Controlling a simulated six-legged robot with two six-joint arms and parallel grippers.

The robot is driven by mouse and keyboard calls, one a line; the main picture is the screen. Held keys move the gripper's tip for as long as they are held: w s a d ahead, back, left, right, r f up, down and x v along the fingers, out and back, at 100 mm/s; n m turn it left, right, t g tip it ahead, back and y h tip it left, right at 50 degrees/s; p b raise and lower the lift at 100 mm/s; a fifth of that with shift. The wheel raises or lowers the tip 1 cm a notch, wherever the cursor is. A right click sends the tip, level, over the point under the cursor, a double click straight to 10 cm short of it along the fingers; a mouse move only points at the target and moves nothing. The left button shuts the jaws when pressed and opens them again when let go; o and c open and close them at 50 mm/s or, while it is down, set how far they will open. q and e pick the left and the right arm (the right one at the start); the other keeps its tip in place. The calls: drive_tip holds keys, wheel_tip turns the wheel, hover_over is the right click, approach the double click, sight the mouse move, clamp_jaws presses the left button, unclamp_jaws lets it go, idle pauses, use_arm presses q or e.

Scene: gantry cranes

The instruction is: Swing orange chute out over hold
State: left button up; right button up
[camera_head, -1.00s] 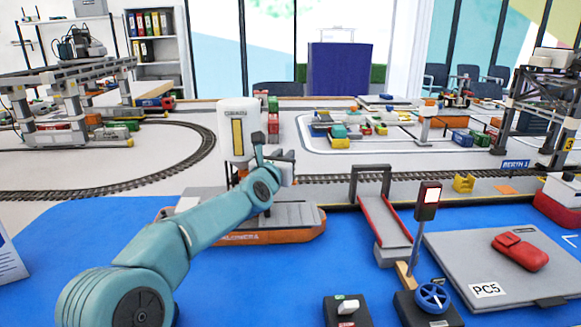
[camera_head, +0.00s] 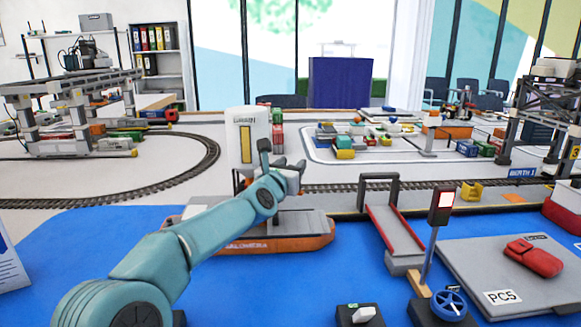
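A white silo (camera_head: 240,128) with a yellow stripe stands behind the grey and orange ship. A small orange piece shows at the silo's foot, mostly hidden behind my arm; I cannot tell whether it is the chute. The ship (camera_head: 275,243) lies on the blue water, its grey deck partly covered by my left arm. My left gripper (camera_head: 278,160) is raised in front of the silo's lower right side. Its fingers are small and seen from behind, so their opening and any contact are unclear. My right gripper is out of view.
A red pouch (camera_head: 534,257) lies on a grey plate (camera_head: 480,262). Rail track runs behind the ship.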

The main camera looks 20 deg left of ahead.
use_arm(q)
drive_tip(key=s+b, duration=0.3)
drive_tip(key=s, duration=1.3)
drive_tip(key=shift+s, duration=0.15)
drive_tip(key=shift+d, duration=0.1)
